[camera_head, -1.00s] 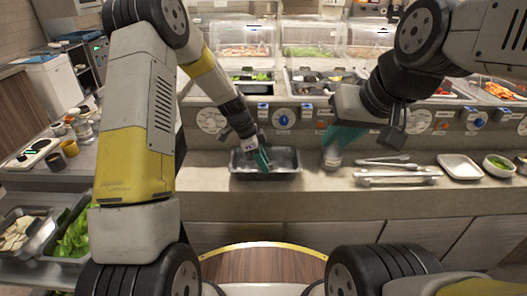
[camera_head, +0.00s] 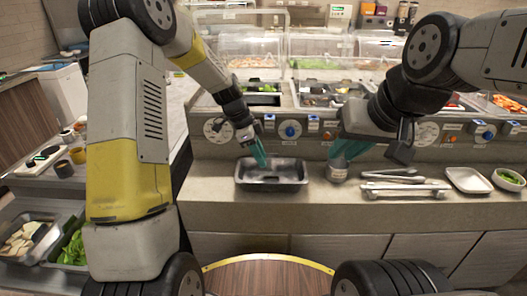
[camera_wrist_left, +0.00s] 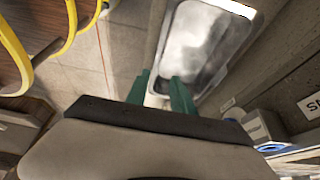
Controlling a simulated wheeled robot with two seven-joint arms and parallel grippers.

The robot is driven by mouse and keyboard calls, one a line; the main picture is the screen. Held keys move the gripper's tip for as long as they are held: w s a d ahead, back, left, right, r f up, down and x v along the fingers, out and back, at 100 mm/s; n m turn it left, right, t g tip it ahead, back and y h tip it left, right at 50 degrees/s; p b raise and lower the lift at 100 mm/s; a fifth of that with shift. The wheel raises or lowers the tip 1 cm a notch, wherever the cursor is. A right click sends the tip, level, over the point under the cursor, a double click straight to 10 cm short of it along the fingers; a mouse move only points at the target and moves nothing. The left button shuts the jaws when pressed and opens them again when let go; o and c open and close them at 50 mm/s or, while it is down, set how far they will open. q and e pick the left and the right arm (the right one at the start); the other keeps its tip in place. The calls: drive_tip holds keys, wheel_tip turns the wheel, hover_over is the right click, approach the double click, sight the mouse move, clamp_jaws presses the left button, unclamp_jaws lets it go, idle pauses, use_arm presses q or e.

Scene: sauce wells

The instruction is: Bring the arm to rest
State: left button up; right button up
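My left gripper (camera_head: 258,152) has green fingers and is above the back left rim of a dark metal tray (camera_head: 272,181) on the counter. In the left wrist view its two fingers (camera_wrist_left: 162,92) stand apart with nothing held between them, and the tray (camera_wrist_left: 228,8) lies beyond them. My right gripper (camera_head: 350,148), also with green fingers, points down at a small grey jar (camera_head: 337,172). The arm partly hides these fingers, and I cannot tell whether they touch the jar.
Metal tongs (camera_head: 405,187) lie on the counter to the right. A white plate (camera_head: 468,180) and a bowl of greens (camera_head: 509,179) are further right. Behind stands a food bar with clear covers (camera_head: 245,52) and knobs (camera_head: 290,129). Food bins (camera_head: 28,240) stand at the lower left.

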use_arm(q)
drive_tip(key=s+a+r+n+t+y, duration=0.1)
drive_tip(key=s+a+r+n+t, duration=0.15)
drive_tip(key=s+r+n, duration=0.4)
drive_tip(key=s+a+r+n+t, duration=0.1)
drive_tip(key=s+a+r, duration=0.3)
drive_tip(key=r, duration=0.5)
drive_tip(key=s+a+r+n+t, duration=0.1)
drive_tip(key=s+a+r+n, duration=0.1)
drive_tip(key=s+n, duration=0.3)
drive_tip(key=s+a+r+n+t+y, duration=0.1)
drive_tip(key=s+n, duration=0.4)
drive_tip(key=s, duration=0.6)
drive_tip(key=shift+a+r+t, duration=0.35)
drive_tip(key=shift+a+r, duration=0.5)
drive_tip(key=shift+s+a, duration=0.1)
